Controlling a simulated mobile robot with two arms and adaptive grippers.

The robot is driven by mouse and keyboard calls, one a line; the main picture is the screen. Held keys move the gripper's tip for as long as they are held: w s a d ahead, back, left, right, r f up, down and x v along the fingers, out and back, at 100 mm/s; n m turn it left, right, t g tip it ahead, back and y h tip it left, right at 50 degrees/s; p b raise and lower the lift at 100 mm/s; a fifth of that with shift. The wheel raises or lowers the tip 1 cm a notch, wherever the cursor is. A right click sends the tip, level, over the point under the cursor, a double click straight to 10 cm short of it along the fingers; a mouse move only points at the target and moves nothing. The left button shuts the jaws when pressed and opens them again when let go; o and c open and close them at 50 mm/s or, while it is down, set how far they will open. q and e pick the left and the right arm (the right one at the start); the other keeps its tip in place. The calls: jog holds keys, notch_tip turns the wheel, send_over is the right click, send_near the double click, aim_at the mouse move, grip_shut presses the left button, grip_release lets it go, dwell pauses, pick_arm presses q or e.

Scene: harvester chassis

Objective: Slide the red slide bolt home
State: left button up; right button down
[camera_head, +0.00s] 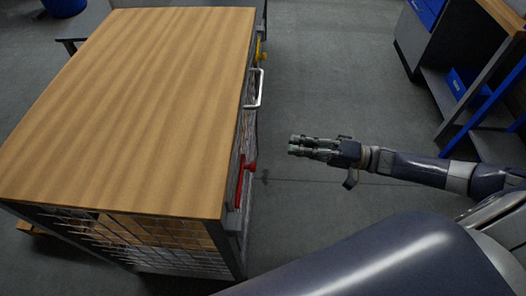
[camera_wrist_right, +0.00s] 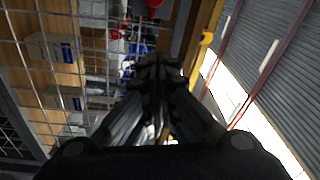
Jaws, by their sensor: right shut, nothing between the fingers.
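The red slide bolt (camera_head: 240,182) is on the right-hand side of a wood-topped mesh cage cart (camera_head: 135,95), near its front corner. A red knob sticks out to the right from it. My right gripper (camera_head: 291,146) is in the free space right of the cart, pointing left towards it. It is shut and empty, apart from the bolt. In the wrist view its fingers (camera_wrist_right: 158,68) come together at the middle. A red piece (camera_wrist_right: 155,3) shows at the top edge there; I cannot tell whether it is the bolt. My left gripper is out of view.
A pale handle (camera_head: 256,88) and a yellow part (camera_head: 261,50) are farther back on the same side. Wire mesh (camera_wrist_right: 62,50) with boxes behind it fills the wrist view's left. A bench (camera_head: 480,95) with blue parts stands at right. The floor between is clear.

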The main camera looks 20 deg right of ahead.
jog(key=p+x, duration=0.1)
jog(key=x, duration=0.9)
jog(key=shift+r+p, duration=0.15)
jog(key=shift+p, duration=0.25)
jog(key=s, duration=0.2)
jog(key=s+f+p, duration=0.1)
jog(key=shift+a, duration=0.35)
jog(key=shift+s+a+f, duration=0.1)
jog(key=shift+s+f, duration=0.05)
jog(key=shift+s, duration=0.25)
